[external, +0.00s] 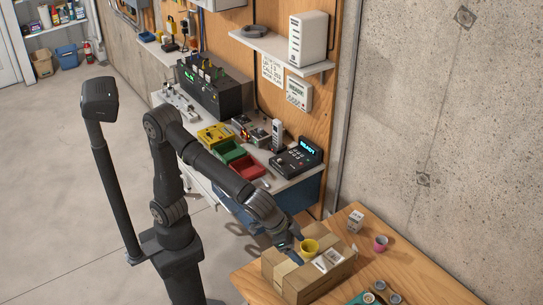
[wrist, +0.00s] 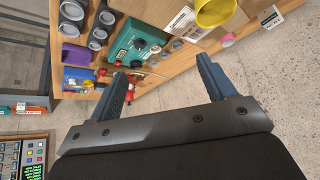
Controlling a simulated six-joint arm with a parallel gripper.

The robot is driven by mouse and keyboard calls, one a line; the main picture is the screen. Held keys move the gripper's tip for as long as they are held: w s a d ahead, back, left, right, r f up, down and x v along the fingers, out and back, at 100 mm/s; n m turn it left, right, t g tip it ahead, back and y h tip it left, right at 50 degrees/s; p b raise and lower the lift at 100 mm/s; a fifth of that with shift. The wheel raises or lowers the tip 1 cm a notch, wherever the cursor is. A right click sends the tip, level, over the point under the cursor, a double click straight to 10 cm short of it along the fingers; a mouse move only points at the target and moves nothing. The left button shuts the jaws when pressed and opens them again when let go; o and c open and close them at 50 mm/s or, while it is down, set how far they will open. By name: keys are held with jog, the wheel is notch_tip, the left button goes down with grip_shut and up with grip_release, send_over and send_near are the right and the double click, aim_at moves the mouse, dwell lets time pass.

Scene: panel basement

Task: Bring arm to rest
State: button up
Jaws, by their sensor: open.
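My gripper (external: 297,248) is at the end of my outstretched arm, over the left part of a cardboard box (external: 284,272) on the wooden table (external: 425,278). A yellow cup (external: 309,248) is close beside the fingertips, on or just above the box top; contact is unclear. In the wrist view my gripper (wrist: 163,78) has its two blue-grey fingers spread wide with nothing between them. The yellow cup also shows there (wrist: 214,12), beyond the right finger and outside the gap.
The workbench beside my arm carries red (external: 251,169) and green (external: 229,152) bins and a control box (external: 297,158). Open floor lies left.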

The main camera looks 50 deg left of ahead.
jog(key=w+d+f, duration=0.5)
jog(key=w+d, duration=0.4)
jog(key=w, duration=0.3)
jog(key=w+d+f+m, duration=0.1)
jog(key=w+d+f, duration=0.5)
jog(key=w+d, duration=0.4)
jog(key=shift+w+f+h, duration=0.3)
jog(key=shift+w, duration=0.55)
jog(key=shift+o, duration=0.4)
